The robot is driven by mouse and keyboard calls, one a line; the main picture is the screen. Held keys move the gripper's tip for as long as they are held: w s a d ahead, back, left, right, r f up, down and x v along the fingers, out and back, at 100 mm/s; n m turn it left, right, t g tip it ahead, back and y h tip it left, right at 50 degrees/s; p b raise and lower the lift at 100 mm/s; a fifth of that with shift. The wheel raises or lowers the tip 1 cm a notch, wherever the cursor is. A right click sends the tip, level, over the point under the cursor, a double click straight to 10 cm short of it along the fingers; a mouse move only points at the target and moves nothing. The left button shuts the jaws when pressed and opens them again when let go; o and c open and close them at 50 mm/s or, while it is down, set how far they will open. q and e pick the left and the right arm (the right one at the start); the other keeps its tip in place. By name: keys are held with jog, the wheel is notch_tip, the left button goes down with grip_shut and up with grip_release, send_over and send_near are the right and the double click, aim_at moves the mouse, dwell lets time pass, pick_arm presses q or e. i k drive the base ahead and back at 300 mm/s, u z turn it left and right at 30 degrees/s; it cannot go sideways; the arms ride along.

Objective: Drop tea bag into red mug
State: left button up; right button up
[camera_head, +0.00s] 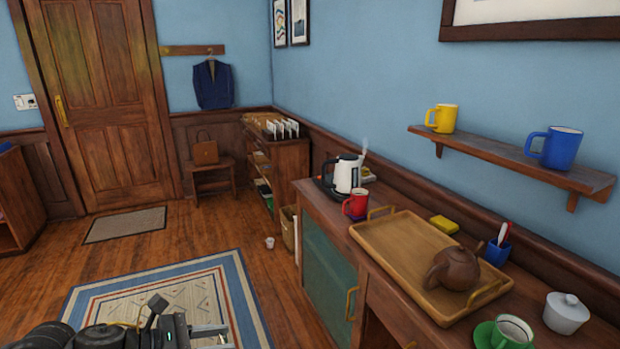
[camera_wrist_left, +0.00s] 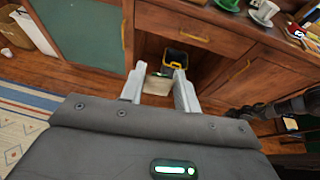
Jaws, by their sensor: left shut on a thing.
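The red mug (camera_head: 356,204) stands upright on the wooden sideboard, beside the kettle and near the tray's far left corner. My left gripper (camera_head: 212,335) is at the bottom of the head view, low over the rug side and well apart from the mug. In the left wrist view my left gripper (camera_wrist_left: 159,72) is shut on a small pale tea bag (camera_wrist_left: 157,85) between its fingers. The tea bag cannot be made out in the head view. Dark parts, apparently of my right arm, show at the right of the wrist view; its jaws are unclear.
A wooden tray (camera_head: 393,248) with a brown teapot (camera_head: 453,269) fills the middle of the sideboard. A white kettle (camera_head: 346,174) stands behind the mug. A green cup (camera_head: 512,331) and a white lidded pot (camera_head: 566,313) are nearer. The floor by the rug (camera_head: 240,290) is open.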

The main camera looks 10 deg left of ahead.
aim_at(359, 211)
jog(key=u, duration=0.2)
jog(key=i, duration=0.7)
jog(key=z, duration=0.6)
jog(key=i, duration=0.75)
jog(key=z, duration=0.55)
